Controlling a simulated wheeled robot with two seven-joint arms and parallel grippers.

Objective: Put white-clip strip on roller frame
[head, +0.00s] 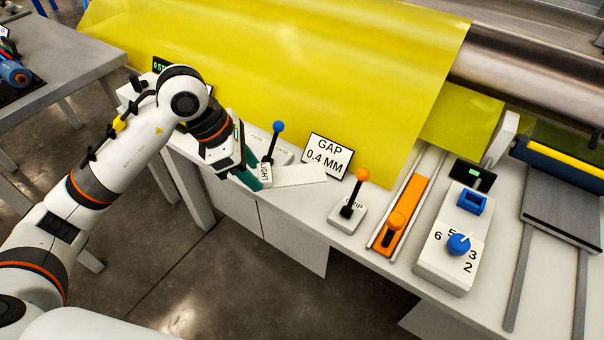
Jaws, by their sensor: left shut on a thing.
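My left gripper (236,172) is at the left end of the white bench, beside the blue-knobbed lever. It is shut on a narrow teal strip (251,180), which slants down beside the fingers. The gripper hides part of the strip, and I cannot make out a white clip on it for sure. A flat white piece (298,175) extends to the right of the strip; I cannot tell whether the two are joined. A metal roller (520,72) lies at the upper right behind the yellow sheet. My right gripper is not in view.
A yellow sheet (290,60) covers the back. A blue-knobbed lever (277,128), a "GAP 0.4 MM" sign (327,156), an orange-knobbed lever (361,176), an orange slide handle (396,222) and a dial box (445,262) stand along the bench. A grey table (60,62) is at left.

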